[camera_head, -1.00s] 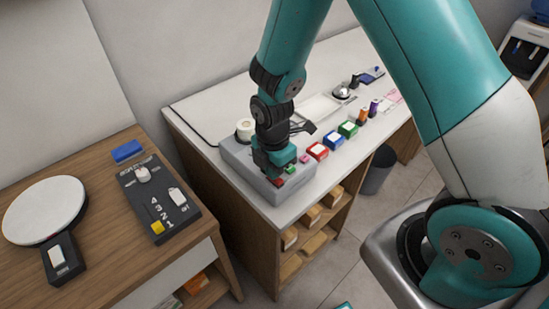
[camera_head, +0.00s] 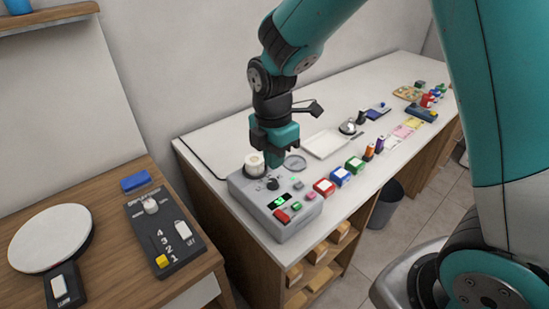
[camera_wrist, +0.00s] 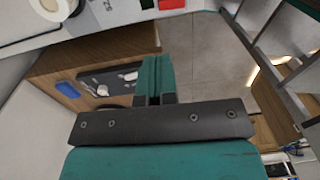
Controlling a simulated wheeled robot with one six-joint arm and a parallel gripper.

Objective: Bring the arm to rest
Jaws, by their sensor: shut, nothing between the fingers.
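My gripper (camera_head: 273,178) hangs above the grey device (camera_head: 302,224) on the white counter, with its fingers pointing down. In the wrist view my gripper's teal fingers (camera_wrist: 154,75) are together with nothing between them. The arm is bent, with its wrist above the counter's near left end. The device has a lit green display (camera_head: 280,201), a red button (camera_head: 283,216), a dark knob and a white roll (camera_head: 254,163). The fingertips appear apart from the device's top, though the exact gap is hard to tell.
Several coloured boxes (camera_head: 324,187) line the counter's front edge, with a white tray (camera_head: 326,145) and a bell (camera_head: 348,127) behind.

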